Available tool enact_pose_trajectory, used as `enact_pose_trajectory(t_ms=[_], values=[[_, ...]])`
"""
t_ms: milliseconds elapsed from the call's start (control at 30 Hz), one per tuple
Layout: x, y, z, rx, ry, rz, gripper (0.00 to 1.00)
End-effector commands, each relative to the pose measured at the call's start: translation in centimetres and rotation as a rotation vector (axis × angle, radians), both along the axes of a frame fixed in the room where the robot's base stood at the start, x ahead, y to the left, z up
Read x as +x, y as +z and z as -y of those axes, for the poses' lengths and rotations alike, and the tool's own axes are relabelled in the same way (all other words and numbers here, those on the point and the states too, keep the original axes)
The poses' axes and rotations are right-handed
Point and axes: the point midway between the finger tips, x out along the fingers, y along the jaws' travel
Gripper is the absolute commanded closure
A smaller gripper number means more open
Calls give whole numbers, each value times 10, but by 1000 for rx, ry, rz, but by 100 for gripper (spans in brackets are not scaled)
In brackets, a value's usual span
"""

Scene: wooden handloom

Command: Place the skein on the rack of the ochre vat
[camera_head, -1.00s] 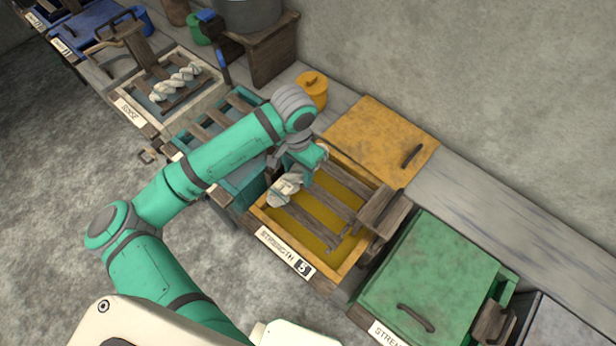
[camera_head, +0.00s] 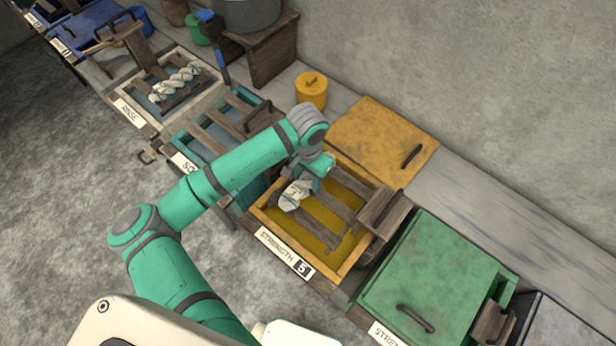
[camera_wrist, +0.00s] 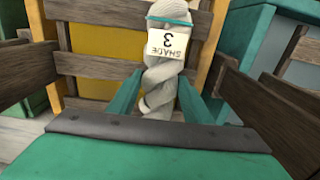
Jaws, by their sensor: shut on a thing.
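A twisted off-white skein (camera_head: 295,195) is in my gripper (camera_head: 308,172). The wrist view shows the skein (camera_wrist: 160,88) between the two green fingers of my gripper (camera_wrist: 158,98), with a white tag reading "SHADE 3" and a teal tie near its end. The ochre vat (camera_head: 345,268) is open, with ochre liquid inside and a rack (camera_head: 312,232) of wooden slats across it. The skein is over the left part of this rack. I cannot tell whether it touches the slats.
An ochre lid (camera_head: 375,138) lies behind the vat. A green lidded vat (camera_head: 430,270) stands to the right. A teal vat (camera_head: 200,140) is at left, and another skein (camera_head: 175,82) lies on the rinse vat's rack. An ochre pot (camera_head: 311,92) stands behind.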

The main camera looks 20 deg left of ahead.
Motion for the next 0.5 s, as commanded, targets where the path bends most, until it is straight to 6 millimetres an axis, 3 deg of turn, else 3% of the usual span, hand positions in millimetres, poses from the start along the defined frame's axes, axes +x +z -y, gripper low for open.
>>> enact_pose_trajectory(t_ms=[33, 67, 133, 500], values=[[0, -2, 0, -1, 0, 0, 81], [0, -2, 0, 0, 0, 0, 50], [0, -1, 0, 0, 0, 0, 36], [0, 3, 0, 1, 0, 1, 36]])
